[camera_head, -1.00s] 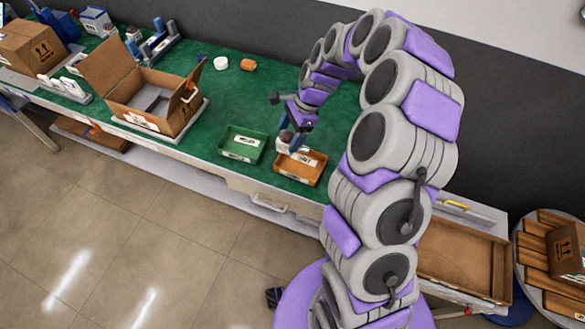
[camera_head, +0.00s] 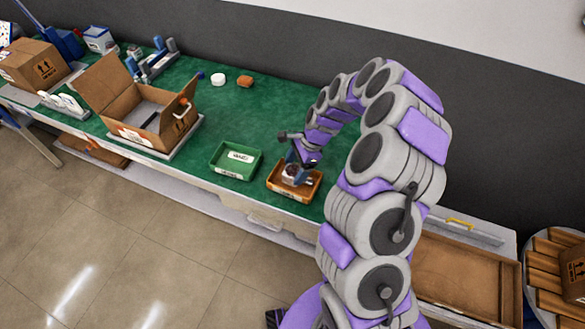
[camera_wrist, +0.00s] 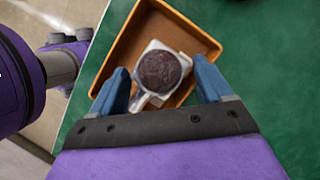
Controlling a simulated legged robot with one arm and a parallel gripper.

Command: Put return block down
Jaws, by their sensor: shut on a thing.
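The return block appears as a white piece with a round dark maroon top (camera_wrist: 162,69) in the wrist view. It also shows as a small pale and dark shape (camera_head: 290,171) in the head view. My gripper (camera_head: 296,172) is shut on it, with a blue finger on each side in the wrist view. The block is over or inside the orange tray (camera_wrist: 117,62), within its walls. I cannot tell whether it touches the tray floor. The orange tray (camera_head: 277,190) sits near the bench's front edge, and its label is partly hidden.
A green tray (camera_head: 218,164) stands just left of the orange one. An open cardboard box (camera_head: 125,105) is farther left. A white round piece (camera_head: 218,79) and an orange-brown piece (camera_head: 245,81) lie behind on the green mat. The mat between is clear.

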